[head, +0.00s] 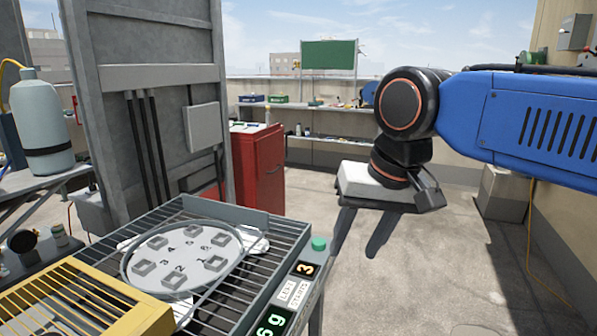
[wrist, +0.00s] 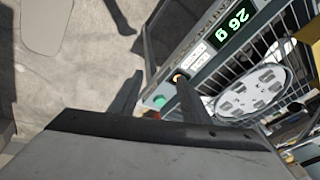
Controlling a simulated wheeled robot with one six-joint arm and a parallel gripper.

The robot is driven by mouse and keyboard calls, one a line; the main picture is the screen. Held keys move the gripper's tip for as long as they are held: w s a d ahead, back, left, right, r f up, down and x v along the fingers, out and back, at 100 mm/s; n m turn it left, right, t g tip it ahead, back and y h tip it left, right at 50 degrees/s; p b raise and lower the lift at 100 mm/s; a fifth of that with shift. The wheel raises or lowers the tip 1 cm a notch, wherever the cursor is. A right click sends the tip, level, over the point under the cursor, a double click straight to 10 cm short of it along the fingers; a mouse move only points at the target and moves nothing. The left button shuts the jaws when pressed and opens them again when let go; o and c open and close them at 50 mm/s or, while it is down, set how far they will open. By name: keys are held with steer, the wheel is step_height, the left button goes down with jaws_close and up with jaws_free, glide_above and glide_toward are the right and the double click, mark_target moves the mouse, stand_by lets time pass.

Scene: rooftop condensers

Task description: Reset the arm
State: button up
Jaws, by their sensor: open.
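My gripper (head: 354,250) hangs in the open air to the right of the wire-rack bench, with its two dark fingers pointing down and apart. In the wrist view the fingers of my gripper (wrist: 157,88) are spread with nothing between them. The blue arm (head: 530,118) reaches in from the right in the head view. The green button (head: 319,243) on the bench corner is left of the fingers. The button also shows between the fingers in the wrist view (wrist: 159,101), and I cannot tell the distance.
A round plate (head: 185,262) with numbered square pads lies on the wire rack (head: 262,240). A yellow grille (head: 75,305) is at front left. A red cabinet (head: 258,168) and grey panel (head: 150,75) stand behind. The floor at right is mostly clear.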

steer(key=s+d+f+t+h, duration=0.1)
steer(key=s+d+f, duration=0.2)
steer(key=d+f, duration=0.6)
steer(key=s+d+f+t+h, duration=0.1)
steer(key=s+d+f, duration=0.3)
steer(key=d+f, duration=0.5)
steer(key=shift+d+f+m, duration=0.3)
steer(key=shift+d+m, duration=0.1)
steer(key=shift+d, duration=0.15)
